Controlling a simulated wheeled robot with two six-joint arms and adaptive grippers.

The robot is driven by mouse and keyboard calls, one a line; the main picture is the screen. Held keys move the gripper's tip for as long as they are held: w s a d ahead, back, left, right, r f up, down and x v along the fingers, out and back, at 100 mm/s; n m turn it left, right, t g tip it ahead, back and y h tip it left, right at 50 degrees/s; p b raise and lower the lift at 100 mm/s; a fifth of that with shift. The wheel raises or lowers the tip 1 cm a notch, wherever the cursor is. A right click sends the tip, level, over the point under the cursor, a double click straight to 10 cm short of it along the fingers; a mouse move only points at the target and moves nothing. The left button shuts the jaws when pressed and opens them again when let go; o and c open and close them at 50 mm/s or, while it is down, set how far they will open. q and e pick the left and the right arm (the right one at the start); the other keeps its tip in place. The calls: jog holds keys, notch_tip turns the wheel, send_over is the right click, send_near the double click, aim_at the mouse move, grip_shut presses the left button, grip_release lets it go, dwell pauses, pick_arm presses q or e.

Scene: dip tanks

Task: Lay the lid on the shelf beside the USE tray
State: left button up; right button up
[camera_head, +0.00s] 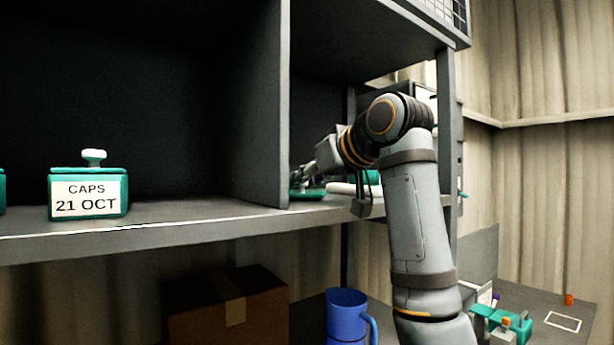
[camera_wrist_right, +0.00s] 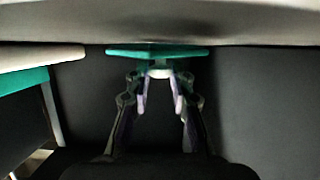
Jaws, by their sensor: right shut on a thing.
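My right gripper (camera_head: 312,178) reaches into the right-hand bay of the shelf (camera_head: 160,216), just past the upright divider. It is shut on the white knob of a teal lid (camera_head: 305,195), which is level and very low over the shelf board. In the right wrist view the fingers (camera_wrist_right: 160,82) close on the knob under the flat teal lid (camera_wrist_right: 158,53). The lid lies close along the grey shelf surface; whether it fully touches is hard to tell. A white-topped teal item (camera_wrist_right: 22,80), perhaps the tray, is beside it with a gap; no USE label is readable. My left gripper is out of view.
A teal lidded box (camera_head: 88,194) labelled CAPS 21 OCT stands in the left bay. The divider (camera_head: 264,110) is close to the lid's left. A cardboard box (camera_head: 225,310) and a blue mug (camera_head: 346,312) are below the shelf.

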jog(key=shift+f, duration=0.1)
jog(key=shift+s+f, duration=0.1)
jog(key=shift+f, duration=0.05)
jog(key=o, duration=0.9)
jog(key=shift+o, duration=0.2)
jog(key=b+v, duration=0.5)
jog(key=v, duration=0.6)
jog(key=shift+d, duration=0.15)
jog(key=shift+s+d+r, duration=0.15)
jog(key=shift+s+r, duration=0.2)
jog(key=shift+r, duration=0.05)
